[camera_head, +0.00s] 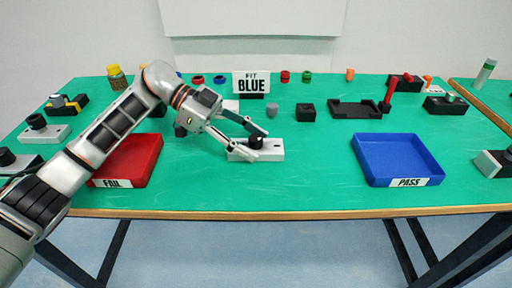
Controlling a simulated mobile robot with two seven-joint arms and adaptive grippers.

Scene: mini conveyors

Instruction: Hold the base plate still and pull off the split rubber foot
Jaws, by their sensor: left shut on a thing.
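The pale grey base plate (274,155) lies on the green table just left of the middle. A black rubber foot (256,142) sits on top of it; a split cannot be made out at this size. My left gripper (256,146) reaches in from the left, one finger on the far side and one on the near side of the plate. It is shut on the base plate, with the foot between the fingers. Part of the plate's left end is hidden by the near finger. My right gripper is not in view.
A red FAIL tray (152,142) lies left, partly behind my arm. A blue PASS tray (428,152) lies right. Similar plates with black parts stand at both sides. The table is clear between plate and blue tray.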

